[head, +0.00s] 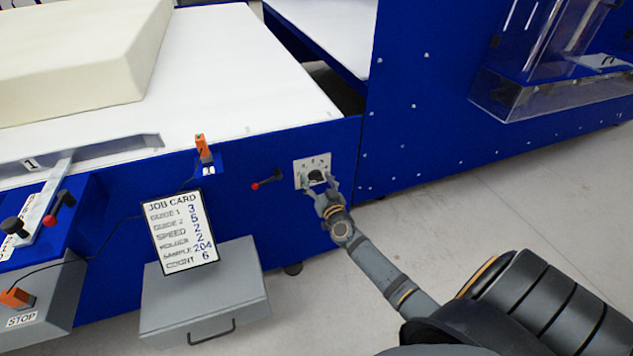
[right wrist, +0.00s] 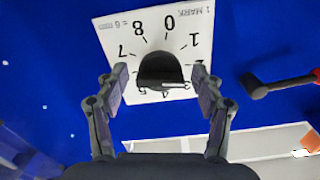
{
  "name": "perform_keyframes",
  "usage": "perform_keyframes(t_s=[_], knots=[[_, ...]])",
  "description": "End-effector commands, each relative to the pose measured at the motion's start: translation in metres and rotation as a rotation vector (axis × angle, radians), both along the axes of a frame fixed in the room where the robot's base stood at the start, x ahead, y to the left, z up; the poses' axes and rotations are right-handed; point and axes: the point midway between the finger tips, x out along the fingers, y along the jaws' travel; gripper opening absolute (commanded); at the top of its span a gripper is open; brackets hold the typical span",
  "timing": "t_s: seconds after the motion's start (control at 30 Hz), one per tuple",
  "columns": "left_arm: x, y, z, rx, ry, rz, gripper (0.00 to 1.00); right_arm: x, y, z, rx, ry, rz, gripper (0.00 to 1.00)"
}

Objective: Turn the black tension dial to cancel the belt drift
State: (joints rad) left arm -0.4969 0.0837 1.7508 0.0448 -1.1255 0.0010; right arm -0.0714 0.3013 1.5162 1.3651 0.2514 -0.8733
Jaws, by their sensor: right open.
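The black tension dial (head: 316,175) sits on a white numbered plate (head: 303,168) on the blue side panel of the belt machine. In the right wrist view the dial (right wrist: 160,70) is a dark knob with a pale pointer line near the 3 and 4 marks; some numbers are hidden behind it. My right gripper (head: 321,187) is at the plate, its fingers open on both sides of the dial. In the right wrist view the fingers (right wrist: 163,82) flank the knob with gaps on each side. The white belt (head: 250,60) lies on the machine top. My left gripper is not in view.
A lever with a red knob (head: 268,181) juts out left of the dial plate. A job card (head: 180,232) stands above a grey box (head: 205,300). A cream foam block (head: 80,60) lies on the belt. The floor (head: 450,230) at right is clear.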

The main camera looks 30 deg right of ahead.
Motion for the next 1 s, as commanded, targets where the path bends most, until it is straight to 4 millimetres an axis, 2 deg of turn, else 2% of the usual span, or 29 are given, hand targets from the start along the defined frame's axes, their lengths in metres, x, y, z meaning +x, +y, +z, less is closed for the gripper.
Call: perform_keyframes(t_s=[0.27,0.7,1.0], knots=[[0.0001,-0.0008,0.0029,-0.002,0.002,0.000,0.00,0.0030,-0.0008,0.0002,-0.001,0.001,0.000,0.68],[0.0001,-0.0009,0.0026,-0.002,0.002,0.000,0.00,0.0027,-0.0007,0.0001,-0.001,0.000,0.000,0.13],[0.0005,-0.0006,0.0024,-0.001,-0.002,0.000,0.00,0.0026,-0.0006,0.0003,0.043,-0.009,0.000,0.13]])
